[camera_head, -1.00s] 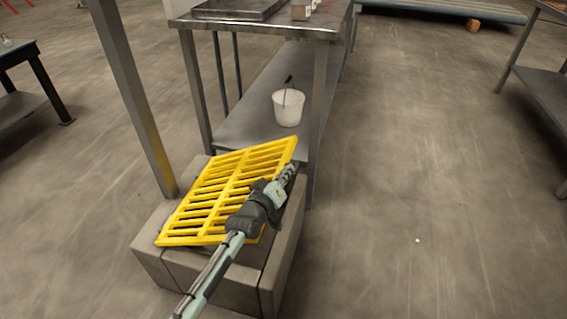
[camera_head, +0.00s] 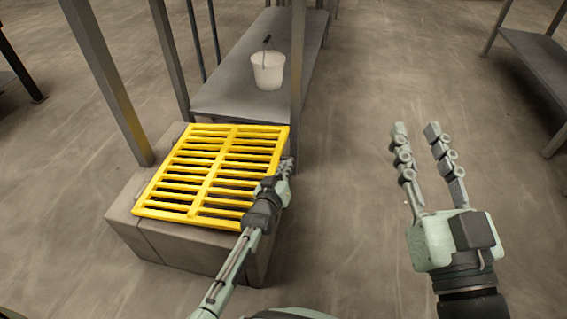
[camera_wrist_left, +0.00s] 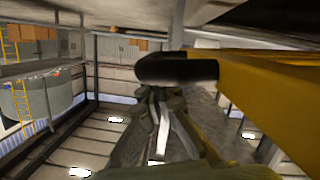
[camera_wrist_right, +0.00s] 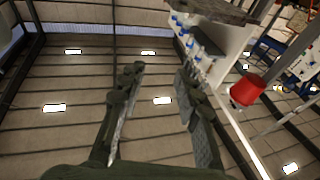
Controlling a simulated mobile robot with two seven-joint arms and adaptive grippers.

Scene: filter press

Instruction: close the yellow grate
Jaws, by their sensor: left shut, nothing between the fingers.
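The yellow grate (camera_head: 208,178) lies almost flat on top of the grey block (camera_head: 190,252) in the head view. My left gripper (camera_head: 286,165) is at the grate's right edge, near its far right corner. It is shut with nothing between its fingers. In the left wrist view, the left gripper (camera_wrist_left: 158,95) is close beside the yellow grate (camera_wrist_left: 275,85); I cannot tell whether they touch. My right gripper (camera_head: 417,130) is open and empty over the floor at the right. It also shows open in the right wrist view (camera_wrist_right: 158,75).
A metal table's lower shelf (camera_head: 225,95) holds a white bucket (camera_head: 268,70) behind the block. A grey post (camera_head: 110,85) rises at the block's far left. Another table (camera_head: 540,65) stands at the right. The floor between is clear.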

